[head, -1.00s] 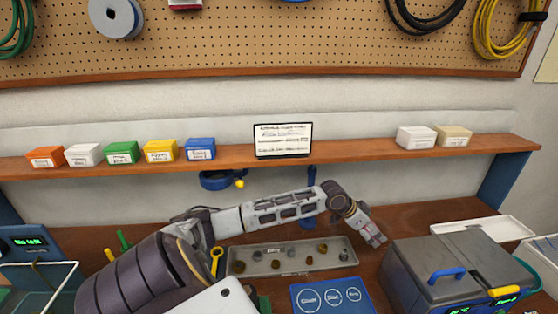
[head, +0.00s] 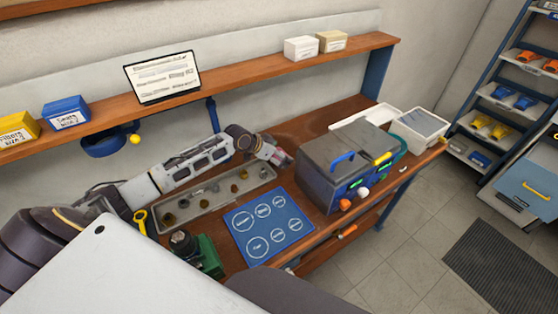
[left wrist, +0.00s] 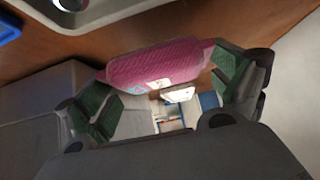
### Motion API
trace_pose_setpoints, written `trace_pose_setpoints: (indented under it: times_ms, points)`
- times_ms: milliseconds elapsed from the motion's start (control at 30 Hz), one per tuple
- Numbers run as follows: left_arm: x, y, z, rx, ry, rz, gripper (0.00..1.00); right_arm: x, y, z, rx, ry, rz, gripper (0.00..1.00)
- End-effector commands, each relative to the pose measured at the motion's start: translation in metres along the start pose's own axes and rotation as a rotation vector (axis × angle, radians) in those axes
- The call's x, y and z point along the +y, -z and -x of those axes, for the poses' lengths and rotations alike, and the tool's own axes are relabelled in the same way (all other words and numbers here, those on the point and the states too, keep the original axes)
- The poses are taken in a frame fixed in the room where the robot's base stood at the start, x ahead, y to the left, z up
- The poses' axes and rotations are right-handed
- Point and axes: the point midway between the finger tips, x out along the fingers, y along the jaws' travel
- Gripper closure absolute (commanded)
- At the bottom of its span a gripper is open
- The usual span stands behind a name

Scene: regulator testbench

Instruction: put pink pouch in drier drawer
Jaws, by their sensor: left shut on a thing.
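The pink pouch (left wrist: 158,65) is a quilted magenta packet in the left wrist view. It lies between the green-padded fingers of my left gripper (left wrist: 172,98), which is shut on it. In the head view my left gripper (head: 280,157) is above the bench, just left of a grey box-shaped machine (head: 322,178). The pouch is too small there to make out clearly. The machine has a blue handle (head: 342,160), a yellow handle (head: 382,158), and orange and white knobs on its front. I cannot tell which part is the drier drawer. My right gripper is not in view.
A shallow grey tray (head: 160,228) with small round parts and a blue mat (head: 268,226) with white circles lie left of the machine. White trays (head: 418,128) stand behind it to the right. A shelf (head: 240,80) runs above. Floor lies open beyond the bench's right end.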

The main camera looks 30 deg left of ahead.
Motion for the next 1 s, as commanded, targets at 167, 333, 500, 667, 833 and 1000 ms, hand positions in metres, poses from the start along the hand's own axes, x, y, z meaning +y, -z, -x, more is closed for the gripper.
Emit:
trace_pose_setpoints:
  times_ms: [167,333,500,667,833,1000]
  points:
    - [-0.001,0.001,0.0,0.003,0.001,-0.001,0.48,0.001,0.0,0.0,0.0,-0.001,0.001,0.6]
    - [-0.001,0.0,-0.001,0.003,0.001,0.0,0.48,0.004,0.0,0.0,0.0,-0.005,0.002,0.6]
    - [0.0,-0.007,-0.007,0.001,0.001,0.002,0.48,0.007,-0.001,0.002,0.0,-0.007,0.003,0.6]
    - [0.0,-0.018,-0.019,0.001,0.0,0.002,0.48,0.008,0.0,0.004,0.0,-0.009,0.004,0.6]
    - [-0.001,-0.026,-0.026,0.002,0.002,0.0,0.48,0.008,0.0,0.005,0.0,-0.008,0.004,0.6]
    - [-0.001,-0.026,-0.027,0.002,0.001,-0.001,0.48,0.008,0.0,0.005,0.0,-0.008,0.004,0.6]
